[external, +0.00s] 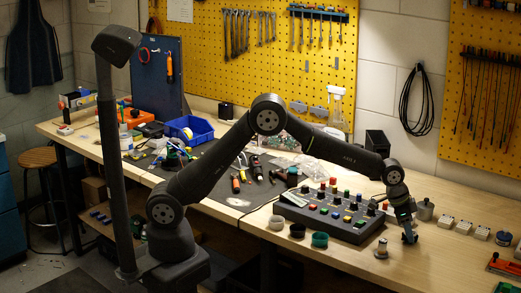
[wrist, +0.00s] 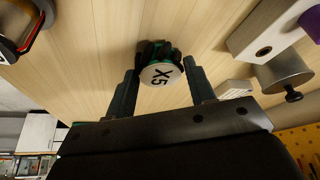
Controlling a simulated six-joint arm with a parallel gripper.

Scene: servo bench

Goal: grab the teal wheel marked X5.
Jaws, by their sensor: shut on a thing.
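The teal wheel (wrist: 160,73) shows in the wrist view as a pale round face marked X5, rotated in the picture, with a thin teal edge and dark lobes behind it. My gripper (wrist: 161,70) has one finger on each side of it and is shut on it. In the external view my gripper (external: 409,235) points down at the front right of the bench, close to the wooden top. The wheel is too small and dark there to make out clearly.
A metal knob (external: 381,248) stands left of my gripper. A metal canister (external: 425,211) stands behind it, and several white blocks (external: 462,227) lie to the right. A control box with coloured buttons (external: 325,216) is at left. Bare wood lies in front.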

